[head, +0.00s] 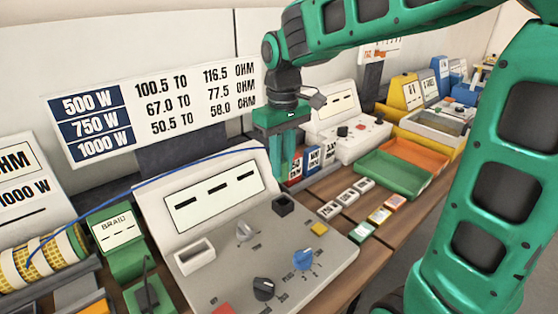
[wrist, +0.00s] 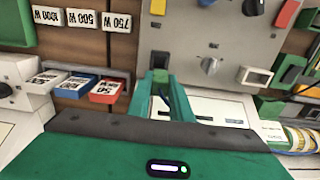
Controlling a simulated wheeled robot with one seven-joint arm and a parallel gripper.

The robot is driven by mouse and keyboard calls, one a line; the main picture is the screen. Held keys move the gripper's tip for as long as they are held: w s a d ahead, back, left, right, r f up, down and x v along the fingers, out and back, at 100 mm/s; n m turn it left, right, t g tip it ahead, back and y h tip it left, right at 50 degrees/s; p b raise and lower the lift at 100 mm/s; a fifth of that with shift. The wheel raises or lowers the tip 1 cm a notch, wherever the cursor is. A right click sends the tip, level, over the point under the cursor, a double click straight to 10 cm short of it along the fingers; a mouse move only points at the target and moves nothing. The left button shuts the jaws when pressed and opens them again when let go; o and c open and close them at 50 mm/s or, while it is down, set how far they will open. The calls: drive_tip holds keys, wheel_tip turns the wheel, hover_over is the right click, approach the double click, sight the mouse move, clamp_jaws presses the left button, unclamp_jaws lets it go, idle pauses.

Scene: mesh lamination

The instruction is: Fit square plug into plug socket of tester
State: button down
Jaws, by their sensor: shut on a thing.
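The tester (head: 310,235) is a pale grey console with a sloped display, knobs and a square black socket (head: 283,205). The socket also shows in the wrist view (wrist: 160,58), just beyond my fingertips. My green gripper (head: 274,182) points down over the back right of the tester, close behind the socket. In the wrist view its fingers (wrist: 163,82) are close together, shut on the small plug, which lies mostly hidden between them. A blue cable (head: 140,187) runs from the left to my gripper. Whether the plug touches the socket cannot be told.
A white rectangular holder (head: 195,255) sits on the tester's left. Several labelled blocks (head: 345,198) lie right of it. Green tray (head: 400,172) and orange tray (head: 418,153) stand further right. A yellow coil (head: 45,255) and green box (head: 118,240) are at left.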

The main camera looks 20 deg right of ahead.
sight(284, 180)
drive_tip(key=shift+d, duration=0.15)
drive_tip(key=shift+s, duration=0.1)
drive_tip(key=shift+f, duration=2.85)
drive_tip(key=shift+s+f, duration=0.1)
drive_tip(key=shift+f, duration=1.3)
drive_tip(key=c, duration=1.5)
unclamp_jaws()
wheel_tip(284, 180, up, 11)
drive_tip(key=shift+f, duration=0.2)
